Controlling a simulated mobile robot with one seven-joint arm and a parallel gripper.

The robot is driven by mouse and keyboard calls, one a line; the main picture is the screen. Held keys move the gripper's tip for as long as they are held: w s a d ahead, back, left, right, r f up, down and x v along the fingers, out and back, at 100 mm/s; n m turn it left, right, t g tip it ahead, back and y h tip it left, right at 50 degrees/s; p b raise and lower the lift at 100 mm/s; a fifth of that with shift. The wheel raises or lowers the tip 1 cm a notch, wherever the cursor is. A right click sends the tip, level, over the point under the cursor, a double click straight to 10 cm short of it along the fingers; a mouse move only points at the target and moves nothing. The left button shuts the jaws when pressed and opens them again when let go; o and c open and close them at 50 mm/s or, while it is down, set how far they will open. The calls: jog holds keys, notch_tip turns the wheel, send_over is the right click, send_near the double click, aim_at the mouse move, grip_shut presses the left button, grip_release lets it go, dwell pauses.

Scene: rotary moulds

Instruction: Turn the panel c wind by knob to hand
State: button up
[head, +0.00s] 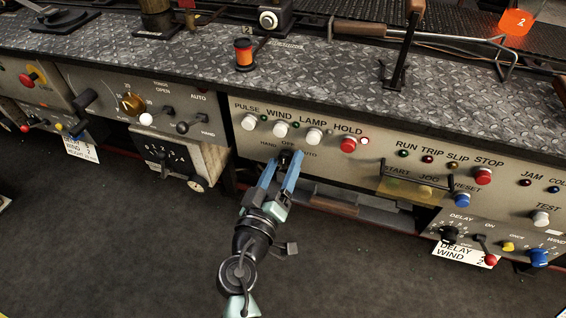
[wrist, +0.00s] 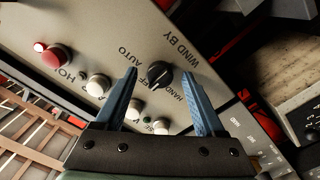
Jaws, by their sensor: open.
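The black wind by knob (head: 286,155) sits on the front panel below the row of PULSE, WIND, LAMP and HOLD buttons. HAND is printed at its left, OFF above it and AUTO at its right in the head view. In the wrist view the panel appears turned over, with the knob (wrist: 159,74) near the WIND BY label. My gripper (head: 285,160) is open, its two blue fingers on either side of the knob. The wrist view also shows the gripper (wrist: 160,74) with gaps beside the knob. I cannot tell surely which label the knob points at.
White buttons (head: 249,122) and a red HOLD button (head: 348,145) stand out above the knob. A brass-coloured guard (head: 412,182) sits to the right. The floor in front is clear.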

jog(key=shift+w, duration=0.2)
grip_shut()
dwell(0.3)
jog(key=shift+n, duration=0.3)
jog(key=n, duration=0.3)
jog(key=shift+n, duration=0.3)
jog(key=shift+n+p, duration=0.4)
jog(key=shift+n, duration=1.9)
